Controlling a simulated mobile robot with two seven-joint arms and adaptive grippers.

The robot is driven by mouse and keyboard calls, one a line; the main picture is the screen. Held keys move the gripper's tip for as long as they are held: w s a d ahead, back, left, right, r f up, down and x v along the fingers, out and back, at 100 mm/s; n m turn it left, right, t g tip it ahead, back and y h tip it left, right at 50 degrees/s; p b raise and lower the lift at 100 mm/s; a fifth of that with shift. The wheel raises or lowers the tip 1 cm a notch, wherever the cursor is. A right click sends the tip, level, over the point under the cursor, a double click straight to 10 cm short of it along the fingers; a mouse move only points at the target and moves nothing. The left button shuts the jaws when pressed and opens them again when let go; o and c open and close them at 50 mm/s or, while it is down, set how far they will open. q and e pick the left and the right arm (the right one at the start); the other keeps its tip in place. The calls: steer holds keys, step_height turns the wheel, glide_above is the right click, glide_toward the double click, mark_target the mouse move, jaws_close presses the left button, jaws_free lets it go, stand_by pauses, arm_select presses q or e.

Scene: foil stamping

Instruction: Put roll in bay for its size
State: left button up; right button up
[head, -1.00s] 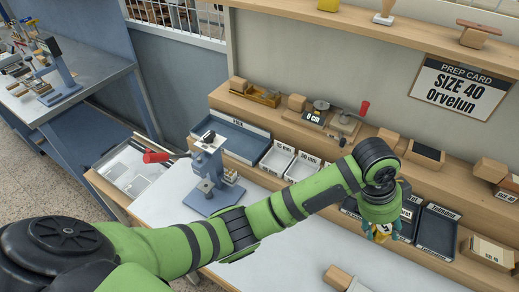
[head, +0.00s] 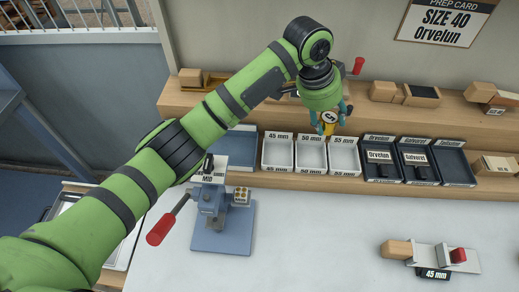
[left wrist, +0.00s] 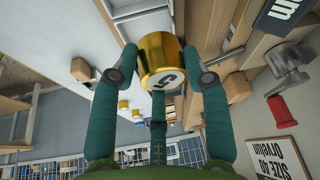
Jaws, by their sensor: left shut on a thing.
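My left gripper (head: 331,113) is shut on a gold foil roll (head: 328,118) and holds it above the back of the pale bays. In the left wrist view, the roll (left wrist: 160,58) sits between the teal fingers, with part of a white label with dark print showing; its full size cannot be read. Three pale bays stand in a row: 45 mm (head: 278,153), 50 mm (head: 311,154) and 55 mm (head: 344,156). They look empty. The roll hangs near the boundary of the 50 mm and 55 mm bays. My right gripper is not in view.
Dark trays marked Orvelun (head: 381,158) and Galvorst (head: 417,160) stand right of the bays. A blue press (head: 212,210) with a red handle stands at left. A fixture marked 45 mm (head: 435,258) lies at front right. The middle of the white table is clear.

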arm_select(q)
steer(key=a+f+p, duration=0.1)
steer(key=a+f, duration=0.1)
steer(key=a, duration=0.1)
steer(key=s+a+f+p, duration=0.1)
steer(key=a+f+p, duration=0.1)
steer(key=a, duration=0.2)
steer(key=a+f+p, duration=0.1)
steer(key=a+f, duration=0.1)
steer(key=a, duration=0.1)
steer(key=shift+s+a+f, duration=0.15)
steer(key=shift+s+a, duration=0.05)
steer(key=shift+a, duration=0.1)
steer(key=shift+a+f+p, duration=0.2)
steer(key=shift+p, duration=0.1)
steer(key=shift+f, duration=0.35)
step_height(320, 180, down, 4)
steer(key=shift+r+p, duration=0.25)
steer(key=shift+p, duration=0.45)
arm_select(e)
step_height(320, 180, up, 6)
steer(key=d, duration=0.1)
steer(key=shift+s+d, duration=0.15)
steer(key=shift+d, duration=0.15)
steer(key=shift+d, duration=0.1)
